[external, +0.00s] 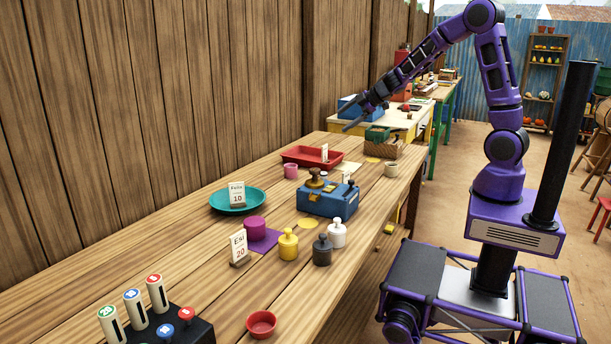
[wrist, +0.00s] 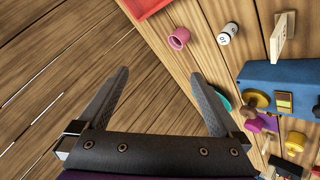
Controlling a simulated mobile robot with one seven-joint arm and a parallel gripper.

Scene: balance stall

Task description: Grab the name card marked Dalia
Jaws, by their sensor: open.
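No card reads clearly as Dalia in either view. In the external view, one card (external: 237,194) on the teal plate ends in "10", with its name too small to read surely. Another card (external: 239,247) reads "Esi 20".
A blue balance box (external: 327,201) stands mid-table, with yellow, dark and white weights nearby. The red tray (external: 297,155), teal plate (external: 221,203) and pink cup (external: 291,171) are along the fence side. A red bowl (external: 261,324) and black lever box (external: 190,329) are at the near end.

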